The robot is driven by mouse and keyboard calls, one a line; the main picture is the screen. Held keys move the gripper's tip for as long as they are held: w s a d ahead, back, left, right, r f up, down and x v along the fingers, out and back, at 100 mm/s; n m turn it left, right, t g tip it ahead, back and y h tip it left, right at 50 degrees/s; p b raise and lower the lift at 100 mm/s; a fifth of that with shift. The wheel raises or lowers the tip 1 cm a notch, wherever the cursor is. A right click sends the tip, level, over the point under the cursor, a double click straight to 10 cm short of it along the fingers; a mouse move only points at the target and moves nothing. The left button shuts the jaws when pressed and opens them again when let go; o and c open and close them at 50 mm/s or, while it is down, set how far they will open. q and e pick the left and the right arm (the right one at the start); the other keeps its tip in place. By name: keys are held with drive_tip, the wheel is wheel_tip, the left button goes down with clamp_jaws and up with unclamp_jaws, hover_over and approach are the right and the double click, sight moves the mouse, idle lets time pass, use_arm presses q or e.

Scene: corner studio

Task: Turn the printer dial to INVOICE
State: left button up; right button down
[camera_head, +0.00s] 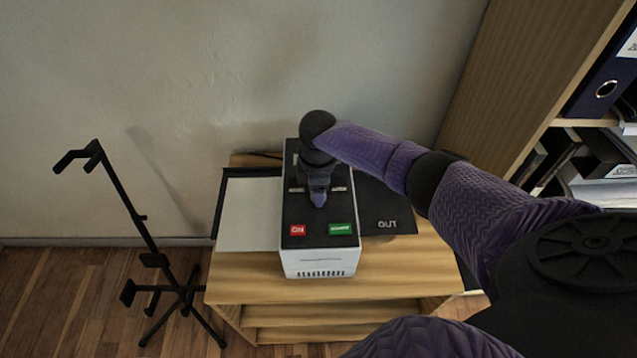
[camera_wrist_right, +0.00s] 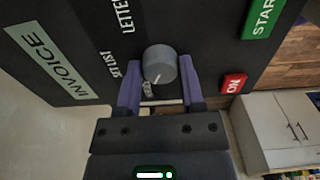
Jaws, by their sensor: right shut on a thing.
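The printer (camera_head: 320,262) stands on a wooden cabinet, with a black top and a white front. Its grey round dial (camera_wrist_right: 160,62) shows in the wrist view, with a white pointer line on its lower part, towards a small label partly hidden by my gripper. My right gripper (camera_wrist_right: 160,78) has one finger on each side of the dial and is shut on it. In the head view the right gripper (camera_head: 318,196) covers the dial from above. The INVOICE label (camera_wrist_right: 45,60) is a pale green plate. SET LIST (camera_wrist_right: 108,66) and LETTER (camera_wrist_right: 124,15) are printed between. My left gripper is not in view.
A red ON button (camera_head: 297,230) and a green START button (camera_head: 340,229) sit near the printer's front edge. A paper tray (camera_head: 248,215) is at left, a black OUT tray (camera_head: 390,210) at right. A black stand (camera_head: 150,245) is on the floor; a bookshelf (camera_head: 555,140) rises right.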

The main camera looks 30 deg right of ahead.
idle(0.4)
drive_tip(key=shift+c, duration=1.1)
unclamp_jaws()
wheel_tip(320, 180, up, 10)
drive_tip(key=p, duration=0.4)
drive_tip(key=shift+f, duration=0.1)
